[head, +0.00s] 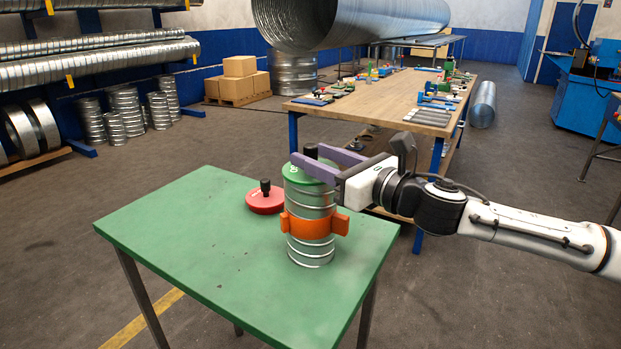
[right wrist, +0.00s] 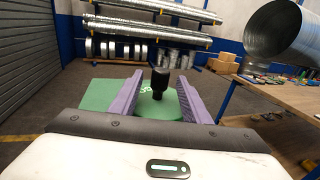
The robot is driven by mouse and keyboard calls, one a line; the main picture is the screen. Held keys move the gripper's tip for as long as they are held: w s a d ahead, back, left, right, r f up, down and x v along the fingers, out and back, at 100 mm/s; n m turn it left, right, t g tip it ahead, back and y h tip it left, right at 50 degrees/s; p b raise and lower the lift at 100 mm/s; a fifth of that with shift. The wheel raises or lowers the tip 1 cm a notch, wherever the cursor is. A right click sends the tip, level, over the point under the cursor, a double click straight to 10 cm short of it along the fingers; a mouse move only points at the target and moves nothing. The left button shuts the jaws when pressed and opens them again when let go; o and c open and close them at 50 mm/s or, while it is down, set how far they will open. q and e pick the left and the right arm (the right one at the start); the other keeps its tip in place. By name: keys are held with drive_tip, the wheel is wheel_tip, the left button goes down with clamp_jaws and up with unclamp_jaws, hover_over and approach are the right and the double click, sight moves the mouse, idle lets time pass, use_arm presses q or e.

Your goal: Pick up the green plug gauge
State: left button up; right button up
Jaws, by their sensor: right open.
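The green plug gauge (head: 296,177) is a green disc with a black knob. It sits on top of an upright ribbed metal duct piece (head: 310,256) with an orange clamp (head: 312,226) around it. My right gripper (head: 307,156) reaches in from the right with its purple fingers open at the gauge's top. In the right wrist view the knob (right wrist: 160,82) shows between the two open fingers (right wrist: 160,76), with a gap on each side. The fingers hide part of the green disc. My left gripper is not in view.
A red plug gauge (head: 265,200) with a black knob lies on the green table (head: 180,235), behind and left of the duct. The table's front and left are clear. A wooden workbench (head: 385,105) with several tools stands behind.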

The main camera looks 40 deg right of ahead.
drive_tip(key=shift+w+a, duration=0.15)
drive_tip(key=shift+w, duration=0.75)
drive_tip(key=shift+r, duration=0.1)
clamp_jaws()
